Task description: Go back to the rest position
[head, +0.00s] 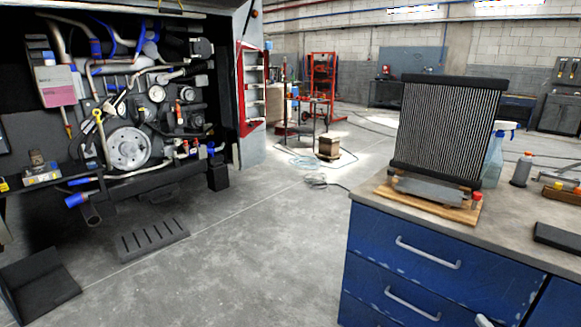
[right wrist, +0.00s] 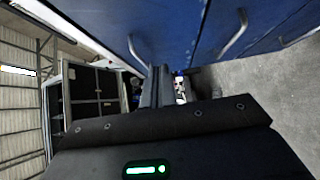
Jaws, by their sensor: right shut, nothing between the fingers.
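My right gripper (right wrist: 161,88) shows in the right wrist view with its two dark fingers together and nothing between them. It is close to the blue drawer cabinet (right wrist: 85,12), whose handles show past the fingers. In the head view only a small pale piece, likely of my right arm or gripper, shows at the bottom edge in front of the blue cabinet (head: 375,262). I cannot tell whether anything touches the cabinet. My left gripper is in neither view.
A radiator (head: 448,130) stands on a wooden board (head: 425,205) on the workbench (head: 530,205), beside a spray bottle (head: 494,158). An open engine bay (head: 130,145) is at the left. A slotted black step (head: 152,239) lies low before it. The concrete floor (head: 260,250) between is clear.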

